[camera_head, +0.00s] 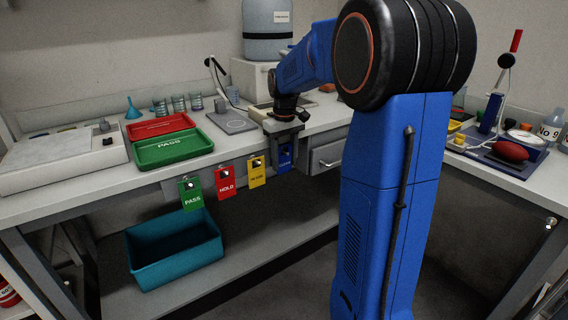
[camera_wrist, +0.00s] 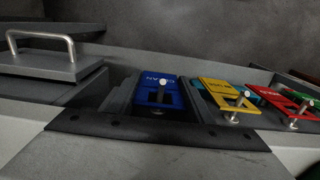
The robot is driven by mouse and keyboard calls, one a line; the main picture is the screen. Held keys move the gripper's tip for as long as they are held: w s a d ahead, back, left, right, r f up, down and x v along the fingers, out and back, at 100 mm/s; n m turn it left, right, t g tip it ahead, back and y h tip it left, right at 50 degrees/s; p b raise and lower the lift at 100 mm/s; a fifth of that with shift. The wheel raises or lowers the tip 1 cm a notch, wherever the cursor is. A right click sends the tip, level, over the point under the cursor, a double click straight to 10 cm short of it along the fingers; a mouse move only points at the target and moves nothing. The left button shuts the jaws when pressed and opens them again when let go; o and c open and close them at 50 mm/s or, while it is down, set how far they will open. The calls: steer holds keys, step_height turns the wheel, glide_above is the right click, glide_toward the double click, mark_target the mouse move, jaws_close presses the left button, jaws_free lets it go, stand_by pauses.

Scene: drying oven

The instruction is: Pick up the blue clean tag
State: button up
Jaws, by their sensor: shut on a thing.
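The blue clean tag (camera_head: 285,160) hangs at the right end of a row of tags on the bench's front edge. In the wrist view the blue tag (camera_wrist: 155,93) shows its lettering and a metal peg at its middle. My gripper (camera_head: 286,147) is at the tag, with its dark fingers on either side of it, shut on it. The tag's upper part is hidden by my gripper in the head view. I cannot tell if the tag is clear of its peg.
The yellow tag (camera_head: 256,171) hangs close left of the blue one, then the red hold tag (camera_head: 225,182) and green pass tag (camera_head: 190,193). A drawer (camera_head: 328,156) with a handle is close on the right. A teal bin (camera_head: 175,250) stands on the lower shelf.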

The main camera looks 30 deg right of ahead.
steer(key=s, duration=1.7)
steer(key=shift+s+d, duration=0.3)
steer(key=shift+s, duration=0.1)
